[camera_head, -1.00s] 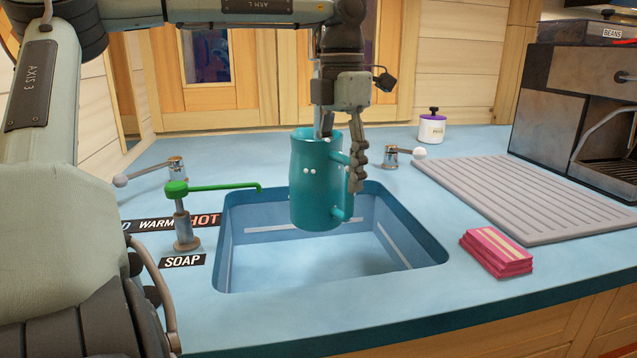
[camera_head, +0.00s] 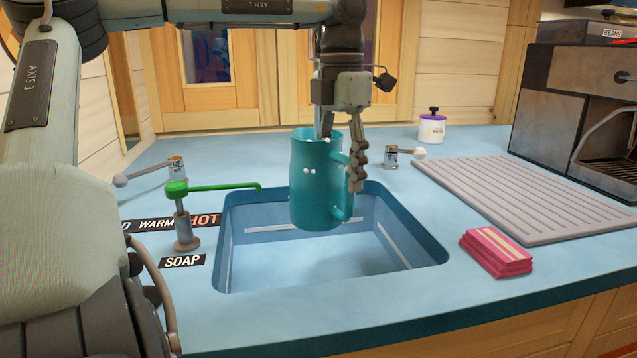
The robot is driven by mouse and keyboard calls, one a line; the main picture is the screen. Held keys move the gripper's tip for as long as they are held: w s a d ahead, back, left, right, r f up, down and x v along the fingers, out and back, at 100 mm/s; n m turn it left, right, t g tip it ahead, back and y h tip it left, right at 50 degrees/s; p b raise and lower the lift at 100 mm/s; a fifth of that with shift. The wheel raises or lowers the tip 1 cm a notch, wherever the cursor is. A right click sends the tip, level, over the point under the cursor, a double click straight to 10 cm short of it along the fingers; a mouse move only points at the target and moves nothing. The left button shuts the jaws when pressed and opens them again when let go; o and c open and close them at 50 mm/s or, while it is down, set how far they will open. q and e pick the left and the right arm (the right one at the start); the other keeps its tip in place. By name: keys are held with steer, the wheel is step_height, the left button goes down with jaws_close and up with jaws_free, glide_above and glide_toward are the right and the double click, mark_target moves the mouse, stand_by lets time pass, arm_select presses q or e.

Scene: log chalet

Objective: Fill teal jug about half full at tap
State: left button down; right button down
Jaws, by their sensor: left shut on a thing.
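The teal jug (camera_head: 316,185) hangs upright over the back part of the blue sink (camera_head: 231,270), with its handle to the right. My left gripper (camera_head: 342,165) comes down from above and is shut on the jug, with a finger at the handle side. The inside of the jug and any water level are hidden. A chrome tap handle with a white knob (camera_head: 172,170) stands left of the sink, and another (camera_head: 400,156) stands behind it to the right. The tap spout is not clear behind the jug and gripper. My right gripper is not in view.
A green-topped soap pump (camera_head: 184,218) stands at the sink's left, its spout reaching toward the jug. A grey ribbed drainboard (camera_head: 520,195), pink sponges (camera_head: 496,251) and a coffee machine (camera_head: 585,105) are at the right. A white jar (camera_head: 432,129) stands at the back.

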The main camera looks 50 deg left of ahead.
arm_select(q)
steer(key=shift+r, duration=0.15)
stand_by(0.3)
steer(key=d, duration=0.8)
steer(key=shift+s+b, duration=0.25)
steer(key=shift+b, duration=0.2)
steer(key=shift+d, duration=0.15)
